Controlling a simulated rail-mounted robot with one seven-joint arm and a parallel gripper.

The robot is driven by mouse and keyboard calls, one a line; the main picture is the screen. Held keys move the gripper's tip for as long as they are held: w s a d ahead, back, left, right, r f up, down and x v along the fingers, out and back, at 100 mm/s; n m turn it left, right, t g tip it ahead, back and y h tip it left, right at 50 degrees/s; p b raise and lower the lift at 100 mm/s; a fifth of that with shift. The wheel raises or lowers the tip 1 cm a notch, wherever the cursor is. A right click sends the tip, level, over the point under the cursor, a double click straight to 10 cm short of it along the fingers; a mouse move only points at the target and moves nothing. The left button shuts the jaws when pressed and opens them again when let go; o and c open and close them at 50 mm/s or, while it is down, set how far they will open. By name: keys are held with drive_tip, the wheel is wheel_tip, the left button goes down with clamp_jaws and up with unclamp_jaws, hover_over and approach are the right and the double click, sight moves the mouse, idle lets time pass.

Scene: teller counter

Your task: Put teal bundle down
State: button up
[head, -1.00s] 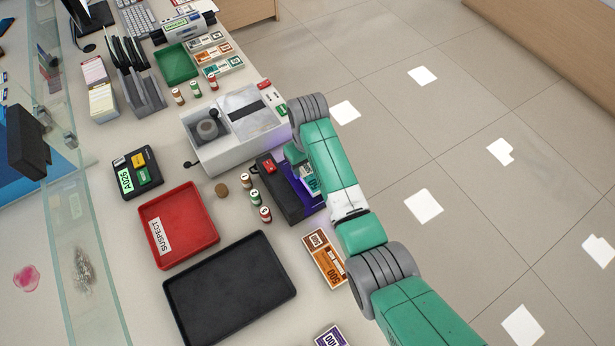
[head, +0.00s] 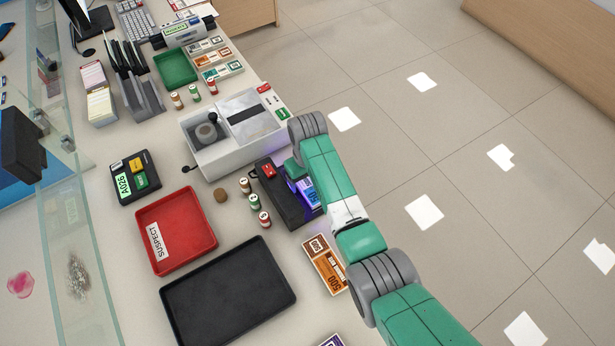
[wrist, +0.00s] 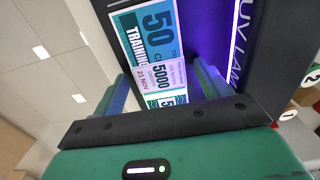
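The teal bundle (wrist: 154,45) is a block of notes printed 50, TRAINING and 5000. In the wrist view it lies lengthwise between the two fingers of my gripper (wrist: 162,78), which flank its long sides closely. In the head view the bundle (head: 303,190), tinted purple, shows at the dark UV lamp unit (head: 285,205), while my wrist and arm hide most of the gripper. The lamp's violet tube (wrist: 236,45) glows just right of the bundle in the wrist view. Contact underneath the bundle is hidden.
An orange bundle (head: 324,264) lies nearer on the counter. A black tray (head: 228,297) and red SUSPECT tray (head: 177,232) sit empty. A white machine (head: 235,132) stands behind. The counter edge is close on the right.

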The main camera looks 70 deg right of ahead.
sight(308, 181)
drive_tip(key=shift+r, duration=0.1)
wheel_tip(308, 181, up, 12)
drive_tip(key=p, duration=0.3)
drive_tip(key=shift+p, duration=0.3)
drive_tip(key=w+a+r+n+t+h, duration=0.2)
drive_tip(key=w+a+r+t+h, duration=0.15)
drive_tip(key=w+r, duration=0.6)
drive_tip(key=w+a+r+n+t+h, duration=0.1)
drive_tip(key=w+a+r+t, duration=0.45)
drive_tip(key=a+r, duration=0.4)
drive_tip(key=w+a+r+n+t, duration=0.1)
drive_tip(key=w+a+r+t, duration=0.3)
drive_tip(key=w+a+r, duration=0.45)
drive_tip(key=s+a+r+n+t+y, duration=0.1)
drive_tip(key=s+a+r+t, duration=0.2)
drive_tip(key=a+r, duration=0.4)
drive_tip(key=s+a+r+n+t, duration=0.1)
drive_tip(key=s+a+r+t, duration=0.2)
drive_tip(key=a+r, duration=0.45)
drive_tip(key=s+a+r+n+t+y, duration=0.1)
drive_tip(key=s+a+r+t+y, duration=0.2)
drive_tip(key=s+r, duration=0.9)
drive_tip(key=a+r+t, duration=0.1)
drive_tip(key=a+t, duration=0.2)
drive_tip(key=a, duration=0.2)
